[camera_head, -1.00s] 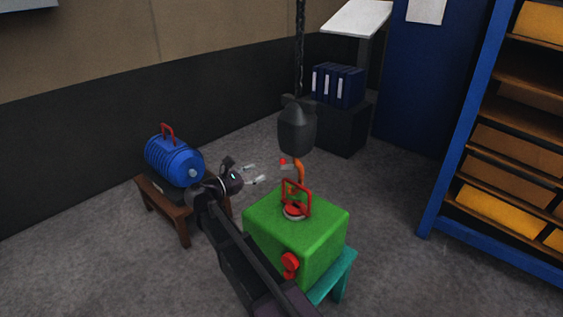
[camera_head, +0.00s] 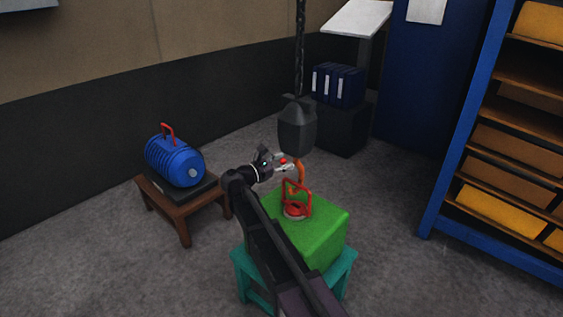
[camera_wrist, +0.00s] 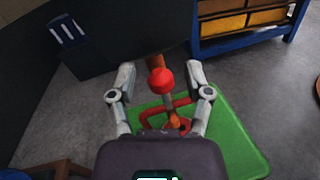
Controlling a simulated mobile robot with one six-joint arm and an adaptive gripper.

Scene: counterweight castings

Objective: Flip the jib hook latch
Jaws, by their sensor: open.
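The jib hook (camera_head: 299,174) is orange and hangs under a dark hook block (camera_head: 297,126) on a chain. A red knob (camera_head: 283,160), apparently on the hook's latch, sticks out at the hook's left. In the wrist view the red knob (camera_wrist: 161,81) lies between my fingers, with the orange hook (camera_wrist: 155,62) behind it. My gripper (camera_head: 284,164) is open, its fingers on either side of the knob; contact is not visible. The hook's lower end is near the red lifting handle (camera_head: 296,191) of the green casting (camera_head: 320,228); whether it passes under the handle is unclear.
The green casting stands on a teal stool (camera_head: 345,268). A blue motor-like casting (camera_head: 175,161) with a red handle sits on a brown bench (camera_head: 180,215) at left. A blue shelf rack (camera_head: 462,150) stands at right. Open floor lies between the rack and stool.

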